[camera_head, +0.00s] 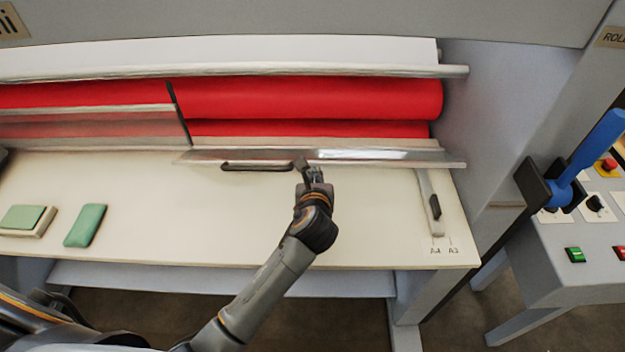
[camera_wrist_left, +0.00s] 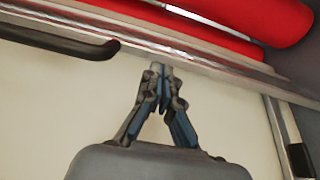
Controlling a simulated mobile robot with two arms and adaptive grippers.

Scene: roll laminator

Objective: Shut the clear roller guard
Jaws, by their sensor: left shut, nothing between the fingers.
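The clear roller guard (camera_head: 390,157) on the right half of the laminator shows as a thin, nearly edge-on clear panel with metal edging. It lies in front of the red rollers (camera_head: 310,97), which are uncovered above it. Its black handle (camera_head: 255,167) is on its front edge. My left gripper (camera_head: 303,163) is shut and empty at the guard's front edge, just right of the handle. In the left wrist view, the fingertips (camera_wrist_left: 160,68) meet at the metal edge, and the handle (camera_wrist_left: 65,40) is to their left. Whether they touch the edge, I cannot tell. My right gripper is out of view.
Another clear panel (camera_head: 85,122) stands over the rollers at left. A slide with a black knob (camera_head: 435,207) is at the table's right. A blue lever (camera_head: 595,145) and control panel stand further right. The middle table is clear.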

